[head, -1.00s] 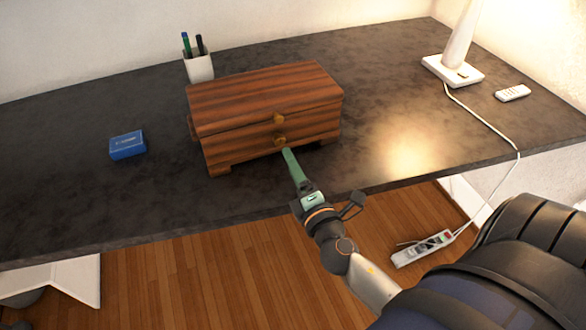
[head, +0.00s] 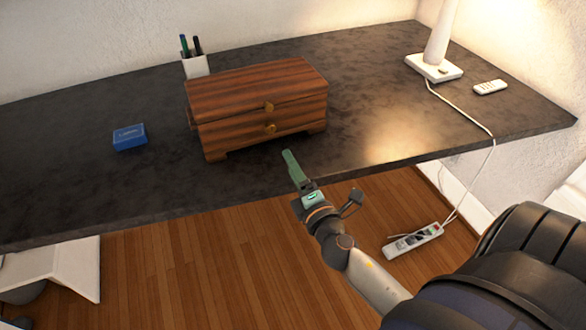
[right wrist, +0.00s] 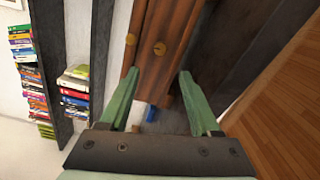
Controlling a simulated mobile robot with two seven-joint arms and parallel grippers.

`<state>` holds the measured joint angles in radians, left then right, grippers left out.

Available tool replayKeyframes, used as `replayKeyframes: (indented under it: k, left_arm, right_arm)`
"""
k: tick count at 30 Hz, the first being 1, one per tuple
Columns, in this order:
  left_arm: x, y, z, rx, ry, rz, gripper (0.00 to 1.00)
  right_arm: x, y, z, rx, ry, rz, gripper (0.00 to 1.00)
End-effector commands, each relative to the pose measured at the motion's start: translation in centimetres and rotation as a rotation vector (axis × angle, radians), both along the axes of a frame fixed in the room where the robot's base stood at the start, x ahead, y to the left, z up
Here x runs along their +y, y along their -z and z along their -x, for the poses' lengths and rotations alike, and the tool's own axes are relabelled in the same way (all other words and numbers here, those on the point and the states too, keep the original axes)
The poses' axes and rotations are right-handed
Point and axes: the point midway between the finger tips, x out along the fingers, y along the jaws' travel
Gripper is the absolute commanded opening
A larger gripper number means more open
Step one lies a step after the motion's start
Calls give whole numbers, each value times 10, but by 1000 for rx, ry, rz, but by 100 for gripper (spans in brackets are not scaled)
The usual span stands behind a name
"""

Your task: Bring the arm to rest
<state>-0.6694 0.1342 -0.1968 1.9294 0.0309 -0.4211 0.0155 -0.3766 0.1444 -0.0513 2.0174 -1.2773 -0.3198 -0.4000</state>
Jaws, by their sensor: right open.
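My right gripper (head: 290,157) is at the front edge of the dark desk (head: 390,120), in front of the wooden box. In the right wrist view my right gripper (right wrist: 155,88) has its two green fingers apart, with nothing held between them. The wooden box (head: 258,98) has a lid and a drawer front, each with a brass knob, and both look closed. The box also shows ahead of the fingers in the right wrist view (right wrist: 160,45). A gap lies between the fingertips and the box in the head view. My left gripper is not in view.
A blue packet (head: 129,137) lies left of the box, and a pen cup (head: 195,66) stands behind it. A white lamp (head: 434,66) and a remote (head: 490,87) are at the right. A power strip (head: 413,241) lies on the wooden floor.

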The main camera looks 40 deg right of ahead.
Motion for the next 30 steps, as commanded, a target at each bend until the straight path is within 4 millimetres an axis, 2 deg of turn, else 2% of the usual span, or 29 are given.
replayKeyframes:
  k: [15,19,23,26,30]
  left_arm:
    - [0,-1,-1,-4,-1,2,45]
    - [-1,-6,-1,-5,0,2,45]
    - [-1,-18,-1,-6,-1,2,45]
    - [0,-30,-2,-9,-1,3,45]
    - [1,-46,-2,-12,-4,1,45]
  right_arm:
    - [0,0,0,0,0,0,64]
    - [2,6,4,21,-4,-61,64]
    - [12,31,18,91,-6,-293,64]
    - [27,60,39,179,12,-569,64]
    - [54,100,78,311,82,-973,64]
